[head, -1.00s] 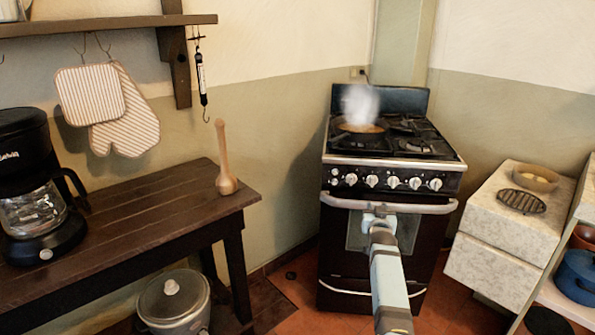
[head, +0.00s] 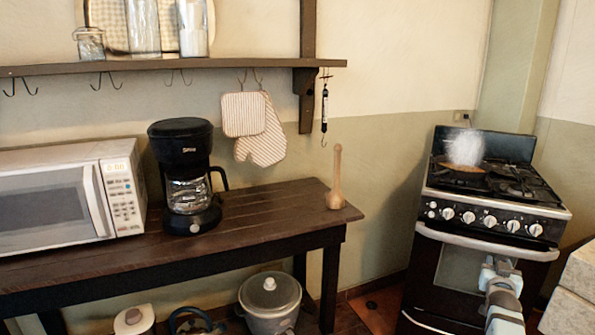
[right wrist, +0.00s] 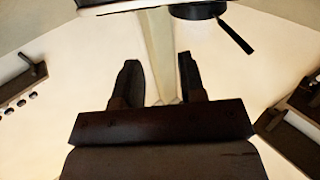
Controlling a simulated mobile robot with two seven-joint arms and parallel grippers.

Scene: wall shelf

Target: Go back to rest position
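My right gripper (head: 500,268) shows at the lower right of the head view, in front of the oven door of the black stove (head: 462,262). Whether it touches the stove cannot be told. In the right wrist view its two dark fingers (right wrist: 158,85) stand apart, with nothing held between them. A pale upright post shows behind the gap. My left gripper is not in view. The wall shelf (head: 200,68) runs across the top left of the head view.
A dark wooden table (head: 255,213) holds a microwave (head: 60,200), a coffee maker (head: 185,165) and a wooden pestle (head: 336,180). A steaming pan (head: 463,168) sits on the stove. A pot (head: 270,298) stands below the table. Some floor shows between table and stove.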

